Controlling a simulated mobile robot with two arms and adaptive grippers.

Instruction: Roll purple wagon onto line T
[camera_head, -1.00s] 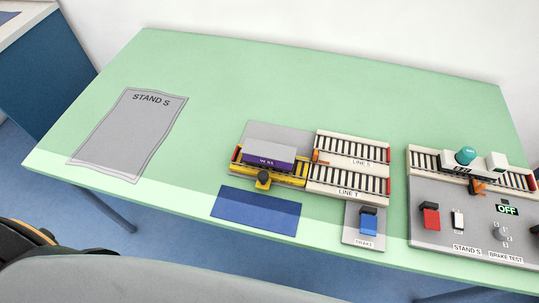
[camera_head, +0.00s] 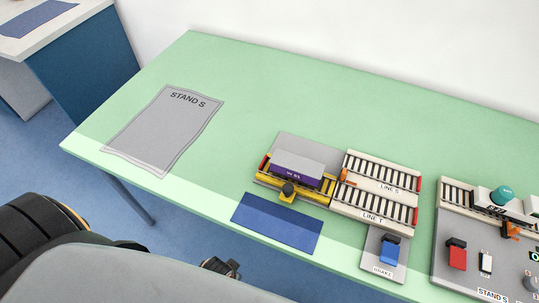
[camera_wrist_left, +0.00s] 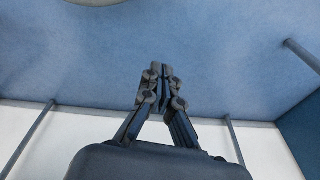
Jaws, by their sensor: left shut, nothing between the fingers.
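The purple wagon (camera_head: 297,171) with a grey top sits on a yellow transfer carriage (camera_head: 326,192) at the left end of the tracks. The carriage has a dark round knob (camera_head: 288,188) on its front side. Line T (camera_head: 374,207) is the nearer track to the right of the carriage, and line S (camera_head: 384,177) is the farther one. My left gripper (camera_head: 220,267) is low in front of the table, apart from the wagon. In the left wrist view its fingers (camera_wrist_left: 160,80) are shut and empty, above the floor. My right gripper is not in view.
A blue mat (camera_head: 277,222) lies in front of the carriage. A brake unit with a blue switch (camera_head: 389,250) stands before line T. A control panel with a red switch (camera_head: 457,254) is at the right. A grey STAND S sheet (camera_head: 160,130) lies left; the table between is clear.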

